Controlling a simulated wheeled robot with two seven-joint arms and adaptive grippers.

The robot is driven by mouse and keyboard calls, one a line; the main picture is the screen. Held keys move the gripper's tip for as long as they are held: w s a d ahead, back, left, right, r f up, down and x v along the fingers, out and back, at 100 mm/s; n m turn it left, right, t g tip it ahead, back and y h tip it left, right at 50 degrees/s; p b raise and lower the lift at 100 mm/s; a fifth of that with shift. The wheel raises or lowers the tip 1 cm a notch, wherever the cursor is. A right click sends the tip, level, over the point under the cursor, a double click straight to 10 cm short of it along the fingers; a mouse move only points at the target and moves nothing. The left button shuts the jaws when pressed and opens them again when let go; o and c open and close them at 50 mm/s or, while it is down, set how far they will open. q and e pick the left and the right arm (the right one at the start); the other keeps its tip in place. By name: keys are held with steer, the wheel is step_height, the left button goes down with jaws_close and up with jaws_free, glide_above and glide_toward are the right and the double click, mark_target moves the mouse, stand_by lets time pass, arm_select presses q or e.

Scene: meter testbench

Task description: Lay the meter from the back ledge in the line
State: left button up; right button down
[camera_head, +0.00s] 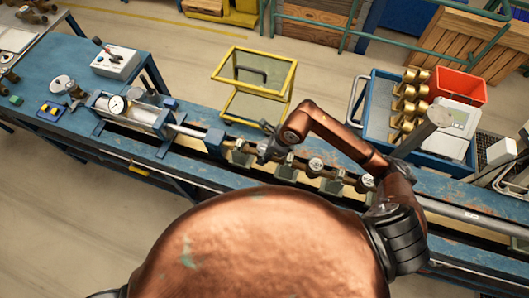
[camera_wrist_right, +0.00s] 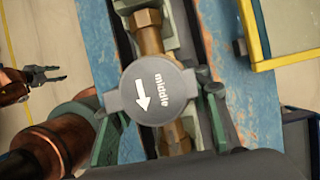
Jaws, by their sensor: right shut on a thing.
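My right gripper (camera_head: 268,150) reaches over the bench line from the right and is shut on a meter. In the right wrist view the meter (camera_wrist_right: 160,92) has a round grey cap with the word "middle" and a white arrow. Its brass body shows at both ends of the cap, lengthwise over the rail. Whether it touches the rail cannot be told. Two other meters with white dials, a nearer one (camera_head: 316,165) and a further one (camera_head: 367,182), stand along the line to the right. My left gripper (camera_wrist_right: 45,75) shows at the left of the wrist view, apart from the meter, jaws parted.
The blue bench (camera_head: 190,105) carries a clear cylinder with a gauge (camera_head: 117,104) and a white control box (camera_head: 115,62) at left. A yellow-framed stand (camera_head: 292,78) is behind the line. A blue cart (camera_head: 375,100) with brass parts and a red bin (camera_head: 459,86) stands at back right.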

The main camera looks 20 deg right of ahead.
mark_target(260, 145)
steer(key=shift+f+b, duration=0.3)
steer(key=shift+b, duration=0.05)
stand_by(0.7)
steer(key=c, duration=1.3)
jaws_free()
steer(key=o, duration=0.3)
steer(key=shift+f, duration=0.1)
steer(key=shift+r+p, duration=2.65)
steer(key=shift+r, duration=2.5)
